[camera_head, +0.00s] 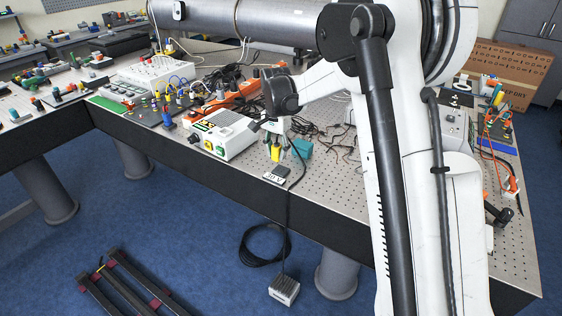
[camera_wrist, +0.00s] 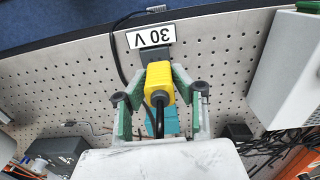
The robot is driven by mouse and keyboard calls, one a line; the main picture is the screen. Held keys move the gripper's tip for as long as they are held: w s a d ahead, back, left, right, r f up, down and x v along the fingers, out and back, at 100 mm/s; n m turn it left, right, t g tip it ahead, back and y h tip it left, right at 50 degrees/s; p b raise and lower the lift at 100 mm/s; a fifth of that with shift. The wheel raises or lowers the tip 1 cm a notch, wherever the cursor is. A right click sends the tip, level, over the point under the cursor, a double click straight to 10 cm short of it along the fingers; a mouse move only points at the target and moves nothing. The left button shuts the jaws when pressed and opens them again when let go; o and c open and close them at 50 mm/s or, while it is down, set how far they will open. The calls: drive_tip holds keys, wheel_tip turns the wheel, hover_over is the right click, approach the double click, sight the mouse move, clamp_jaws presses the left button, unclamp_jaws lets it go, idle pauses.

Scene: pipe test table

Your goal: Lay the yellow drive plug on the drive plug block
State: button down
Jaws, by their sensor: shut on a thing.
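The yellow drive plug (camera_wrist: 160,80) is held between the green fingers of my gripper (camera_wrist: 161,86), with its black cable trailing back toward the wrist. The plug also shows in the head view (camera_head: 276,153), near the front edge of the perforated table. My gripper (camera_head: 277,146) is shut on it from above. A teal block (camera_wrist: 171,122) is partly hidden behind the plug and fingers. I cannot tell for certain which is the drive plug block.
A white power box (camera_head: 222,132) stands left of the gripper, and it is at the right in the wrist view (camera_wrist: 285,75). Loose black cables (camera_head: 320,140) lie behind and to the right. A black cable hangs over the front edge to a small floor box (camera_head: 284,289).

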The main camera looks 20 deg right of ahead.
sight(281, 170)
drive_tip(key=shift+w+d+f, duration=0.1)
drive_tip(key=shift+d+f, duration=0.3)
drive_tip(key=shift+d, duration=0.3)
drive_tip(key=shift+f, duration=2.05)
drive_tip(key=shift+f, duration=0.15)
drive_tip(key=c, duration=1.4)
unclamp_jaws()
drive_tip(key=shift+c, duration=0.2)
